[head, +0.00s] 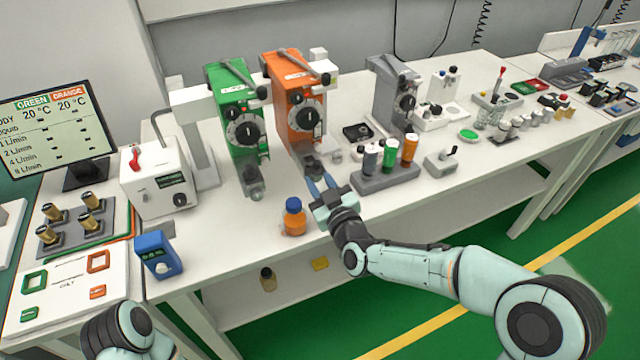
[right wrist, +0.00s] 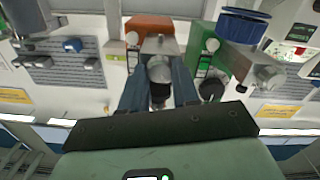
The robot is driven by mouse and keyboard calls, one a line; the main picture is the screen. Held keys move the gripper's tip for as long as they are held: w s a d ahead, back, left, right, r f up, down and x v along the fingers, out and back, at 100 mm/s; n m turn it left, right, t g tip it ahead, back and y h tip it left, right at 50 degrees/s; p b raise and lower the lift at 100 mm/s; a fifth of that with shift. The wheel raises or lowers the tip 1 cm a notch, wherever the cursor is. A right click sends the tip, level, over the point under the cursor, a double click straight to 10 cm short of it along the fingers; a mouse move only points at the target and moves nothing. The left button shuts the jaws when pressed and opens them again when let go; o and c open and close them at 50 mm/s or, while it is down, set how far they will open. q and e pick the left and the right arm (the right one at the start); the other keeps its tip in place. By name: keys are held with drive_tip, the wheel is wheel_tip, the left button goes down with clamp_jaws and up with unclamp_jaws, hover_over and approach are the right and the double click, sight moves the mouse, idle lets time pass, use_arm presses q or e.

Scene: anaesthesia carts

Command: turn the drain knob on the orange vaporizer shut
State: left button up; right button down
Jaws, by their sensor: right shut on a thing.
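The orange vaporizer (head: 299,115) stands on the white bench, with a black dial on its front and a small drain fitting low at its base. My right gripper (head: 322,187) reaches in from the right, in front of that base. In the right wrist view, the orange vaporizer (right wrist: 150,24) shows at the top. There my right gripper (right wrist: 158,94) has its two fingers on either side of the drain knob (right wrist: 159,72), shut on it. The fingers partly hide the knob, and its turned position cannot be told. My left arm shows at the lower left; its gripper is out of view.
The green vaporizer (head: 238,125) stands close on the left. An orange bottle with a blue cap (head: 294,217) is just left of my right gripper, near the bench edge. A grey rack of vials (head: 386,178) is to the right. A monitor (head: 50,128) stands far left.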

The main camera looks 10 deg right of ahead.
drive_tip(key=m+b, duration=0.3)
drive_tip(key=b, duration=0.2)
drive_tip(key=shift+f+m, duration=0.3)
drive_tip(key=shift+m, duration=0.1)
drive_tip(key=shift+r+m+y+b, duration=0.2)
drive_tip(key=shift+m+y+b, duration=0.1)
drive_tip(key=shift+m+b, duration=0.2)
use_arm(q)
drive_tip(key=shift+t, duration=0.5)
drive_tip(key=f, duration=0.1)
drive_tip(key=w+f, duration=0.1)
drive_tip(key=f, duration=0.1)
drive_tip(key=w+f, duration=0.1)
drive_tip(key=f, duration=0.1)
drive_tip(key=shift+w+f, duration=0.1)
drive_tip(key=shift+f, duration=0.1)
use_arm(e)
drive_tip(key=c, duration=0.8)
unclamp_jaws()
drive_tip(key=shift+s+d, duration=0.1)
use_arm(q)
drive_tip(key=shift+w+a+f+b, duration=0.3)
drive_tip(key=shift+w+f+b, duration=0.05)
drive_tip(key=shift+w+f, duration=0.25)
use_arm(e)
drive_tip(key=v, duration=1.3)
drive_tip(key=shift+s+r, duration=0.1)
drive_tip(key=shift+r, duration=0.05)
